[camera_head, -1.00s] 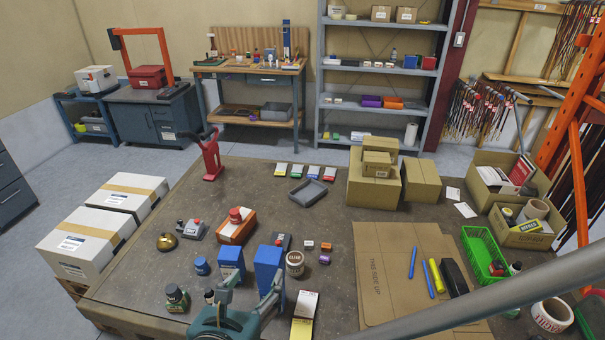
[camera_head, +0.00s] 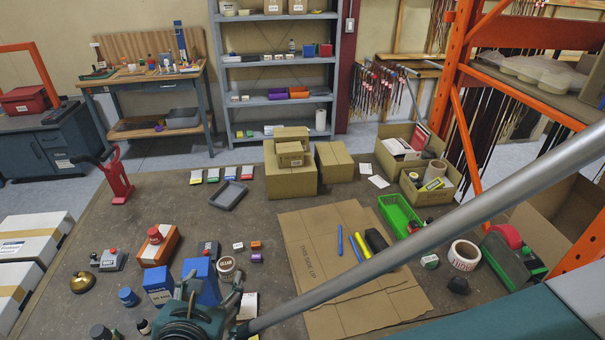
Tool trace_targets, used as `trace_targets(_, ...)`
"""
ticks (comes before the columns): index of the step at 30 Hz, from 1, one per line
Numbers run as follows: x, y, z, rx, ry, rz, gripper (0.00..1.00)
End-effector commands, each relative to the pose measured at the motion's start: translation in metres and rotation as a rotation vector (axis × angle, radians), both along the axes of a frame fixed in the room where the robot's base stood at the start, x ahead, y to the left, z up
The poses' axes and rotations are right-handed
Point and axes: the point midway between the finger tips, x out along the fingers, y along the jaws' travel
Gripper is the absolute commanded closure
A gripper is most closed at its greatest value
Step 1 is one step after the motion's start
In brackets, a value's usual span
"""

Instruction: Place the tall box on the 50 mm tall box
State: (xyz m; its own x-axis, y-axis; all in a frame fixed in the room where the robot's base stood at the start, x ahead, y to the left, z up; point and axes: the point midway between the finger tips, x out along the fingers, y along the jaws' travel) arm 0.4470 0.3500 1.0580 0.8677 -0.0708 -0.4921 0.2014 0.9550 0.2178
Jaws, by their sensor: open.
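Two blue upright boxes stand side by side on the table. The larger, taller-looking blue box (camera_head: 203,276) is on the right, and a smaller blue box with a pale label (camera_head: 159,285) is on its left. I cannot tell by sight which one is the 50 mm box. My gripper (camera_head: 214,297) is at the bottom of the head view, open, with its two fingers spread in front of the larger box. The fingers and gripper body hide the lower part of that box. I cannot tell whether they touch it.
A blue jar (camera_head: 128,297) and an orange box (camera_head: 158,247) are near on the left. Flat cardboard (camera_head: 310,262) covers the table's middle. A long grey bar (camera_head: 430,222) crosses the view.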

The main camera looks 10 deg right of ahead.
Motion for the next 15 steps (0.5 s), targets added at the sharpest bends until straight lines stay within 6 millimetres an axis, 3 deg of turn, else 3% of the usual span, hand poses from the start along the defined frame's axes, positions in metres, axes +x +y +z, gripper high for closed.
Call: trace_targets(15, 0.036, -0.098, -0.005, 0.414, 0.131, -0.381, 0.45)
